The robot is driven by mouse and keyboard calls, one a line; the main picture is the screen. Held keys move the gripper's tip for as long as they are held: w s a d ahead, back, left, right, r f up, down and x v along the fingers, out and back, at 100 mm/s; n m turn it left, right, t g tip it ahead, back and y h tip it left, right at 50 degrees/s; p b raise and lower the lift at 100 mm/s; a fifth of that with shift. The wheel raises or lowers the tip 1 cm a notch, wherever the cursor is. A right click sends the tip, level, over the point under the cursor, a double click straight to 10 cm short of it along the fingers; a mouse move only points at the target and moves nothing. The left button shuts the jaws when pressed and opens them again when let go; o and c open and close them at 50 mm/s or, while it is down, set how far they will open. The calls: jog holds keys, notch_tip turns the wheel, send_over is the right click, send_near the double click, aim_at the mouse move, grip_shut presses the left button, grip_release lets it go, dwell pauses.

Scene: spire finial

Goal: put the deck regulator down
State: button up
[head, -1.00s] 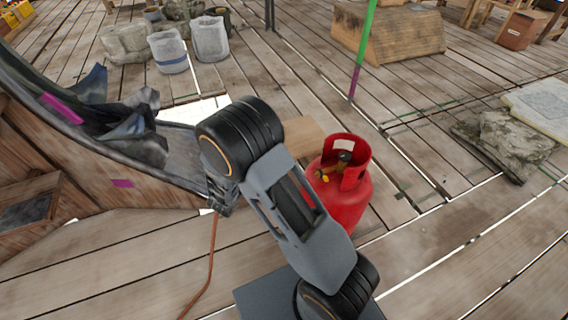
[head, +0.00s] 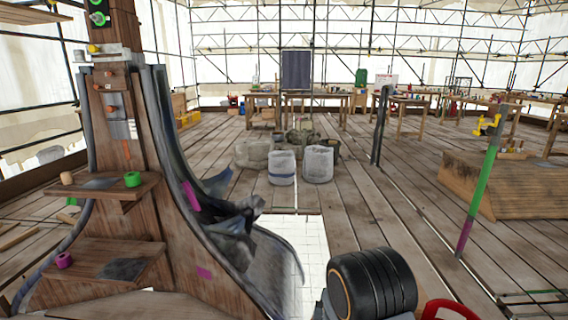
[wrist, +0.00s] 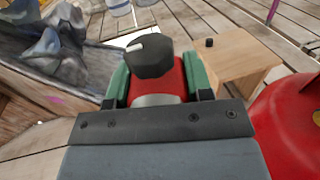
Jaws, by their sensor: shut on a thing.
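The deck regulator (wrist: 150,58), a red body with a black faceted knob and a pale band, sits between the green fingers of my gripper (wrist: 157,82) in the wrist view. My gripper is shut on it. A small wooden stool or box (wrist: 232,62) with a small black piece on top stands just beyond, to the right. What lies directly under the regulator is hidden. In the head view the gripper and the regulator are out of sight.
A red gas cylinder (wrist: 292,125) stands close on the right; its collar (head: 450,309) shows in the head view. A wooden spire (head: 130,215) with shelves and dark sheeting stands left. Pale buckets (head: 318,164) stand behind on the plank floor. A green-purple pole (head: 480,190) rises right.

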jog(key=shift+s+d+f+h, duration=0.1)
jog(key=shift+d+h, duration=0.2)
jog(key=shift+d, duration=0.8)
notch_tip(320, 180, up, 33)
jog(key=p, duration=2.7)
jog(key=shift+d+f, duration=0.1)
jog(key=shift+d, duration=0.05)
